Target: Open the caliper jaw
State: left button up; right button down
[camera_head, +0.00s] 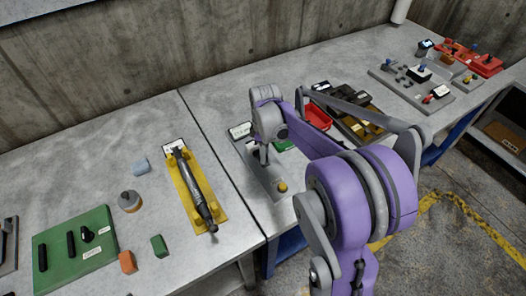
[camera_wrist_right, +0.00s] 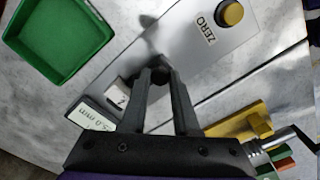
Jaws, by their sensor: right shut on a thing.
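The caliper station is a grey plate (camera_head: 268,184) in the middle of the head view, and the plate also shows in the right wrist view (camera_wrist_right: 185,45). It carries a white display (camera_wrist_right: 97,119) reading what looks like "25.0 mm", its first digit unclear. A yellow button (camera_wrist_right: 230,14) with a ZERO label sits at its other end. My right gripper (camera_wrist_right: 158,76) is over the plate, its fingers closed around a small dark part (camera_wrist_right: 159,71), seemingly the caliper jaw. The fingers hide much of that part. A small white block (camera_wrist_right: 118,96) is beside the fingers. My left gripper is not in view.
A green tray (camera_wrist_right: 62,40) is close beside the plate. A red bin (camera_head: 318,117) stands behind my right arm. A yellow cradle (camera_head: 190,190) with a grey cylinder lies to the left. The concrete wall (camera_head: 130,50) bounds the back of the benches.

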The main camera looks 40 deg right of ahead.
jog(key=shift+s+a, duration=0.1)
jog(key=shift+s, duration=0.75)
jog(key=c, duration=0.7)
grip_release()
jog(key=shift+w, duration=0.1)
jog(key=shift+o, duration=0.2)
notch_tip(320, 180, up, 11)
jog(key=shift+f, duration=0.1)
jog(key=s+a+f+m+t, duration=0.1)
jog(key=s+a+f+m, duration=0.1)
jog(key=s+a, duration=0.2)
jog(key=s+a+f+m+t, duration=0.2)
jog(key=s+a+f+m, duration=0.1)
jog(key=s+a, duration=0.2)
jog(key=s+a+f+m+t, duration=0.2)
jog(key=s+a+f, duration=0.1)
jog(key=a, duration=0.4)
jog(key=shift+s+a+f, duration=0.15)
jog(key=shift+s, duration=0.3)
jog(key=shift+s+a+f, duration=0.1)
jog(key=shift+s, duration=0.35)
jog(key=shift+s+a+f+m+t, duration=0.2)
jog(key=shift+s+m+t, duration=0.1)
jog(key=shift+m, duration=0.1)
